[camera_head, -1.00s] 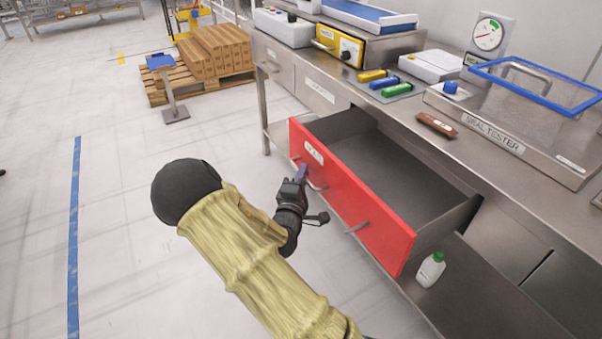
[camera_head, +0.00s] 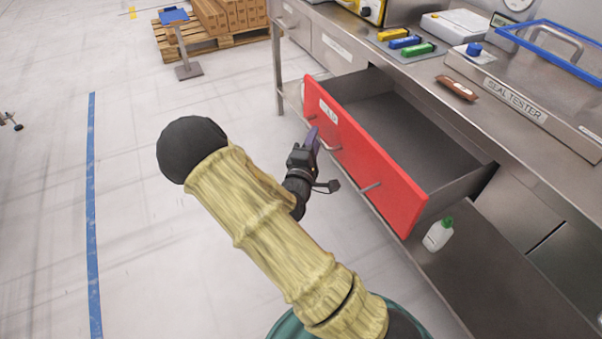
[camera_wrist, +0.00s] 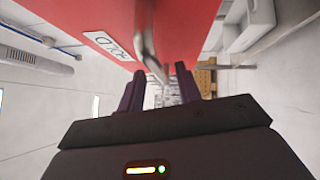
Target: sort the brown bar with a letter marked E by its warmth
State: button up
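The brown bar (camera_head: 457,88) lies flat on the steel counter, in front of the seal tester; its letter is too small to read. Below it a red-fronted drawer (camera_head: 375,165) stands pulled out, and its grey inside looks empty. The drawer's label (camera_wrist: 108,45) in the wrist view seems to end in "OLD"; its first letter is unclear. My gripper (camera_head: 311,142) is at the drawer's front, by the left end of its handle (camera_head: 328,146). In the wrist view the purple fingers (camera_wrist: 160,90) stand apart, with the metal handle (camera_wrist: 148,50) in front of and between them.
Yellow, blue and green bars (camera_head: 405,43) lie on a mat on the counter. The seal tester (camera_head: 520,105) stands right of the brown bar. A white bottle (camera_head: 438,235) stands on the lower shelf near the drawer's right end.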

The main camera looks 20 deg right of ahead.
jog(key=p+v, duration=0.1)
jog(key=v, duration=1.4)
